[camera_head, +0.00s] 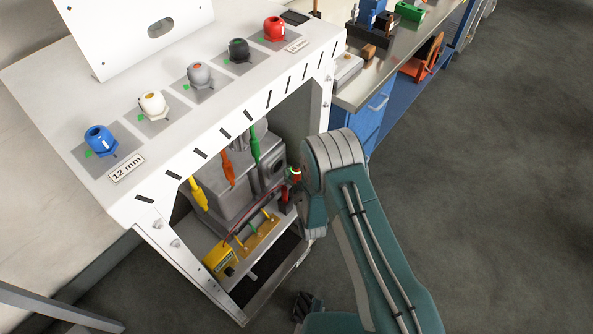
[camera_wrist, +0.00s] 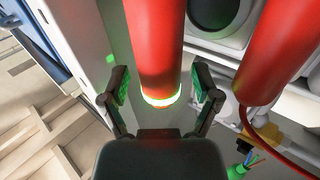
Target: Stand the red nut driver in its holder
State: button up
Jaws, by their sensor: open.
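A red handle, which looks like the red nut driver (camera_wrist: 155,40), hangs into the wrist view from the top, with a bright ring near its lower end. My gripper (camera_wrist: 160,82) is open, with one green-padded finger on each side of the handle; I cannot tell whether either touches it. In the head view my gripper (camera_head: 303,190) is at the right opening of the white dispenser frame (camera_head: 225,110), largely hidden by my arm. A small red part (camera_head: 292,173) shows beside it. I cannot make out which part is the holder.
A second red cylinder (camera_wrist: 285,50) is close on the right in the wrist view. Yellow (camera_head: 198,194), orange (camera_head: 228,167) and green (camera_head: 255,145) handles hang in the frame. Several coloured fittings, including a red one (camera_head: 275,29), sit on top. Floor on the right is clear.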

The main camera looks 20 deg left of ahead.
jog(key=v, duration=1.2)
jog(key=w+d+r+m+g+h, duration=0.2)
jog(key=w+d+r+h, duration=0.1)
jog(key=w+r, duration=0.75)
jog(key=s+d+r+m+g+h, duration=0.1)
jog(key=d+r, duration=0.3)
jog(key=r, duration=0.3)
jog(key=d+r+g+h, duration=0.1)
jog(key=d+r, duration=0.2)
jog(key=r, duration=0.3)
jog(key=s+d+r+m+g+h, duration=0.2)
jog(key=s+d+r+g, duration=0.1)
jog(key=s+d+r, duration=0.75)
jog(key=s+d+r+g+h, duration=0.1)
jog(key=s+d+r, duration=0.1)
jog(key=s, duration=0.6)
jog(key=s+d+r+g, duration=0.2)
jog(key=s+d, duration=0.2)
jog(key=s, duration=0.4)
jog(key=shift+m+h, duration=0.4)
